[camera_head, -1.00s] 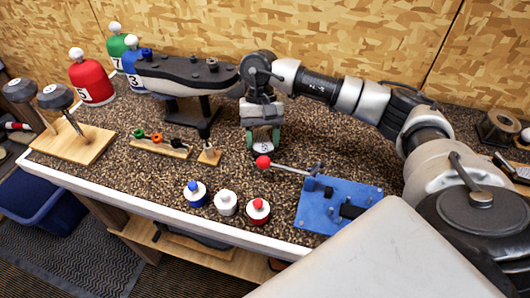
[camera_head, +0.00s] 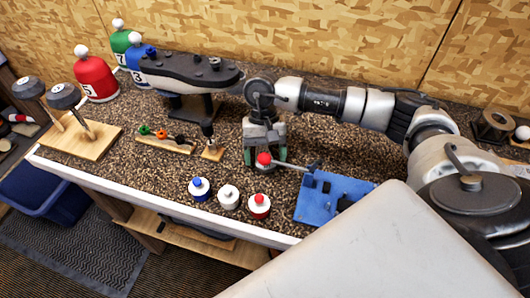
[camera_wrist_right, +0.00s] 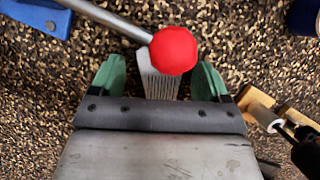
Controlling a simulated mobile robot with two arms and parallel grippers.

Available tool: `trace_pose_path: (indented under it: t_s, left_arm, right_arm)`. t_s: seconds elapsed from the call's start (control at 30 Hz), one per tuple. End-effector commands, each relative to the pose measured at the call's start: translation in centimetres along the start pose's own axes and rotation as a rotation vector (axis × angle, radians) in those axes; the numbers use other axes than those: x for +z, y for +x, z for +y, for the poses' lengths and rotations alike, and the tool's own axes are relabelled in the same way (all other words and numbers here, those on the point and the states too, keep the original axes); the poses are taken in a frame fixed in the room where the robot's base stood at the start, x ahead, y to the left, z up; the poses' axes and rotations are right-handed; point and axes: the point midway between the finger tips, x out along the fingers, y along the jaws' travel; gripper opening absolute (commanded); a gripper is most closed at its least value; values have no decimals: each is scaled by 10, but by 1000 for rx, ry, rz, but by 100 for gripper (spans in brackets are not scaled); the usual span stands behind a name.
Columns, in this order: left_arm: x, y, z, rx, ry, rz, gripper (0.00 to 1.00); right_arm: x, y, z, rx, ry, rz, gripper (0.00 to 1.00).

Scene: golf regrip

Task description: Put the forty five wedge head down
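My right gripper (camera_head: 265,157) points down at the counter behind the lever's red knob. In the right wrist view its two green fingers (camera_wrist_right: 160,82) stand apart. A pale grey grooved face, which looks like the wedge head (camera_wrist_right: 160,86), lies between them with a gap on each side. The red knob hides part of it. No number shows on it now. In the head view I cannot make out the head. My left gripper is not in view.
A blue fixture (camera_head: 329,200) holds the lever with the red knob (camera_head: 264,158) close to my right gripper. Several small bottles (camera_head: 228,197) stand in front. A wooden rack (camera_head: 165,144) and a dark shoe-shaped stand (camera_head: 190,72) are to the left.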

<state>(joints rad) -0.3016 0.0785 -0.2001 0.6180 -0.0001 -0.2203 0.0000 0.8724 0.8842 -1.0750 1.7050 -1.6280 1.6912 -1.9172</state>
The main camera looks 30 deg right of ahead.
Motion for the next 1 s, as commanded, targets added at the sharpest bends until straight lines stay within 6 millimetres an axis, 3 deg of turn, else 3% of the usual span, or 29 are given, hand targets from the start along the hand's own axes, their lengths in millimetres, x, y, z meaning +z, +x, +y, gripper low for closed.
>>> trace_pose_path:
  t_s: [0.37, 0.47, 0.8, 1.0]
  left_arm:
    - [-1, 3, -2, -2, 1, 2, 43]
    - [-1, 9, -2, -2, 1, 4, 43]
    - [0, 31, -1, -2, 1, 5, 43]
    - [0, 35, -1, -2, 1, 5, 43]
  right_arm:
    - [-1, -7, 0, -1, 0, 2, 78]
    - [-2, -20, -1, -2, -1, 4, 78]
    - [-2, -91, -1, -3, 0, 4, 78]
    - [0, -115, -1, -1, -1, 2, 78]
